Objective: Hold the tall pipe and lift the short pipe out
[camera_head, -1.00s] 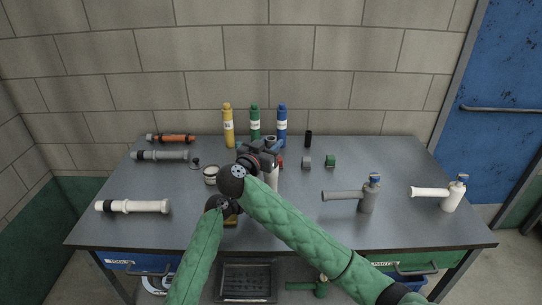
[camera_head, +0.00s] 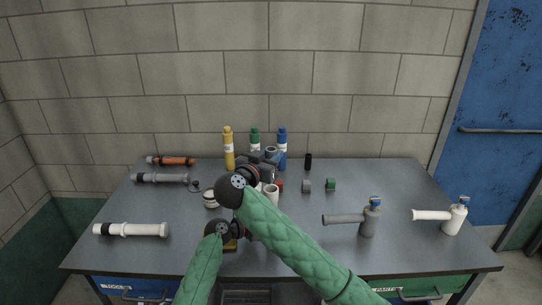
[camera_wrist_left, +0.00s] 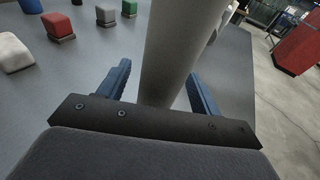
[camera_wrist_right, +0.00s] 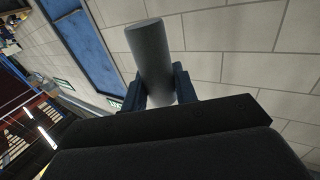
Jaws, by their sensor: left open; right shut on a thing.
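A pale upright pipe with an open top (camera_head: 271,190) stands at the middle of the table. It shows large in the left wrist view (camera_wrist_left: 170,50), between the two fingers of my left gripper (camera_wrist_left: 160,78), which is open around it. In the head view my arms hide its lower part. My right gripper (camera_head: 266,166) is shut on a grey pipe (camera_head: 271,151) and holds it above the pale pipe. The grey pipe stands up between the fingers in the right wrist view (camera_wrist_right: 151,50). I cannot tell whether its lower end is clear of the pale pipe.
Yellow (camera_head: 229,150), green and blue bottles stand behind the grippers. White (camera_head: 132,230), grey and orange pipes lie at left. A grey branched pipe (camera_head: 369,217) and a white one (camera_head: 455,218) are at right. Small blocks lie between. The front-right tabletop is clear.

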